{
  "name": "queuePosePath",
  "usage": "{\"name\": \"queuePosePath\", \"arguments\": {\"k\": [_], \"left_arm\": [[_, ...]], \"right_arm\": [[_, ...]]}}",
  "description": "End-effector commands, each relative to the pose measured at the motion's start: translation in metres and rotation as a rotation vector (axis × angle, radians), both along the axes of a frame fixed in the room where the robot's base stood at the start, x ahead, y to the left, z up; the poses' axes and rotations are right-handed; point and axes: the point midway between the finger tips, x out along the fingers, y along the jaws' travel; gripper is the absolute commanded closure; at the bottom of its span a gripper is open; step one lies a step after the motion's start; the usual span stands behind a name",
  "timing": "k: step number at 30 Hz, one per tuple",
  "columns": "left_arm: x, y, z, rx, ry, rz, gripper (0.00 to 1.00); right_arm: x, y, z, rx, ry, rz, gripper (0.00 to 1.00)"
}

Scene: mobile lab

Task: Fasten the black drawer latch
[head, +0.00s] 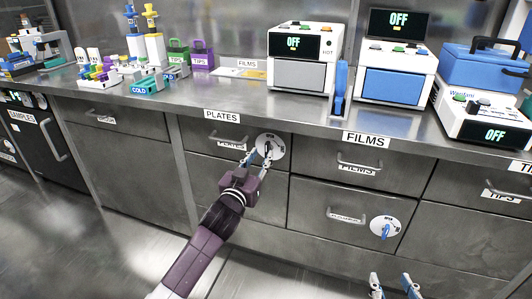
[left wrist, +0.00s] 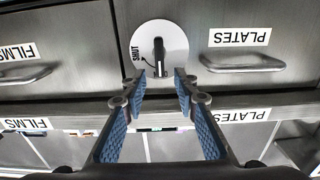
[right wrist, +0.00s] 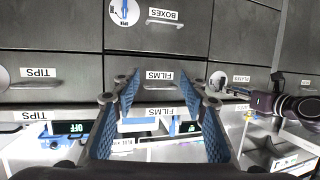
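The black latch (head: 268,147) is on a white disc at the right of the PLATES drawer front (head: 222,137). In the left wrist view, which is upside down, its black lever (left wrist: 158,55) stands upright in the picture, and the word SHUT is to the lever's left on the disc (left wrist: 178,38). My left gripper (head: 257,155) is at the disc; in the left wrist view its open fingers (left wrist: 160,80) flank the lever's near end. I cannot tell whether they touch it. My right gripper (head: 393,281) is open and empty, low in front of the drawers.
A blue latch (head: 385,229) is on a lower drawer at right. Bar handles (head: 359,165) stick out from the drawer fronts. The counter edge (head: 300,125) overhangs just above the PLATES drawer. Machines (head: 301,60) and racks stand on the counter. The floor (head: 90,240) at left is clear.

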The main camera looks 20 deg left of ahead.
Motion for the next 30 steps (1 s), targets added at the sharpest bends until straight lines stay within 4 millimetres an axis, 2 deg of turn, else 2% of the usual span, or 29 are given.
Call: {"name": "queuePosePath", "arguments": {"k": [6, 12, 23, 26, 30], "left_arm": [[0.029, -0.001, -0.002, 0.0, 0.0, 0.0, 0.72], [0.045, -0.002, -0.002, 0.0, 0.001, -0.001, 0.72], [0.049, -0.002, -0.001, 0.0, 0.002, -0.001, 0.72], [0.048, -0.002, -0.001, 0.0, 0.002, -0.001, 0.8], [0.048, -0.002, -0.001, 0.0, 0.002, -0.001, 0.96]], "right_arm": [[0.011, 0.009, 0.038, 0.046, -0.183, 0.012, 0.6], [0.014, 0.013, 0.064, 0.073, -0.291, 0.019, 0.6], [0.014, 0.014, 0.072, 0.082, -0.324, 0.021, 0.6], [0.014, 0.014, 0.072, 0.082, -0.324, 0.021, 0.6], [0.014, 0.014, 0.072, 0.082, -0.323, 0.021, 0.6]]}}
